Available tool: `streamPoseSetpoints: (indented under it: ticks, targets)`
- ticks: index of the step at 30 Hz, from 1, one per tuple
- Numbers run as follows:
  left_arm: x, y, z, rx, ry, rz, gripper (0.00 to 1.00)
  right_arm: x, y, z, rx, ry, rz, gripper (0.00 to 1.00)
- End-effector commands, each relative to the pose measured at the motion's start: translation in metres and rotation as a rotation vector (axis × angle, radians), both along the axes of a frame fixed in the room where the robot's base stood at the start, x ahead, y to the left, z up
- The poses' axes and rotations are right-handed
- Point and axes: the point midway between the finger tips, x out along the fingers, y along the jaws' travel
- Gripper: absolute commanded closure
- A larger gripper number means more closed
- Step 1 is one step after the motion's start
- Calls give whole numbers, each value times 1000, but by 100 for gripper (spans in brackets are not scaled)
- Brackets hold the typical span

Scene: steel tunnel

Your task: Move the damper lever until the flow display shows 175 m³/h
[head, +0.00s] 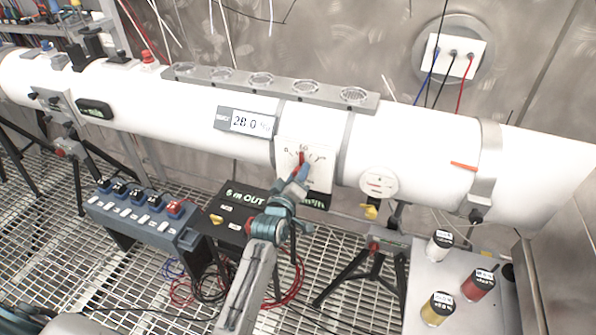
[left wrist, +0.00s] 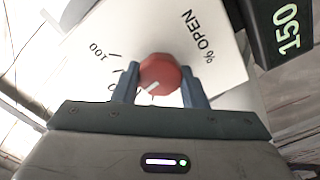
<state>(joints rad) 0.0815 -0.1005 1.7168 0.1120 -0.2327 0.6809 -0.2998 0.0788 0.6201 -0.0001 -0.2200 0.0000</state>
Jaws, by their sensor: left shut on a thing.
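The damper lever, a red knob with a white pointer line (left wrist: 158,75), sits on a white dial plate (head: 321,183) marked "% OPEN" on the pipe. It also shows as a small red piece in the head view (head: 300,157). My left gripper (head: 300,172) is shut on the knob, one blue-grey finger on each side; it also shows in the left wrist view (left wrist: 160,85). A black display (left wrist: 285,27) beside the plate reads 150 in green; no unit is legible. It is partly hidden in the head view (head: 315,203). My right gripper is not in view.
A pale screen (head: 250,122) on the white pipe (head: 190,105) reads about 28.0. A round gauge (head: 378,184) is to the right. A box marked "6 m OUT" (head: 243,198), a switch box (head: 140,217) and a tripod stand (head: 362,265) are below. Several jars stand on a bench (head: 425,275).

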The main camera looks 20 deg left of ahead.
Motion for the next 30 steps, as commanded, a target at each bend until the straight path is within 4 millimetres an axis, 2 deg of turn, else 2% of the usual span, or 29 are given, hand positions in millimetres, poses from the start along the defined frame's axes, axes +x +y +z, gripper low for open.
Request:
streamPoseSetpoints:
  ticks: [7,8,10,11,19,22,26,30]
  targets:
    - [0,0,0,-1,-1,0,84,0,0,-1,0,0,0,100]
    - [0,0,0,-1,-1,0,55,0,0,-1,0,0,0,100]
    - [0,0,0,-1,-1,0,42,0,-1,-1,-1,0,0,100]
    - [0,0,0,-1,-1,0,40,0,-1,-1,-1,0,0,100]
    - [0,0,0,0,-1,0,40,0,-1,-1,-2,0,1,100]
    - [-6,0,-2,-1,-1,0,40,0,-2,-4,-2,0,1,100]
    - [-25,1,-4,-2,-1,1,40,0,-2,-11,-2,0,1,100]
    - [-55,2,-4,0,-1,1,40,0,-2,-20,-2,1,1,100]
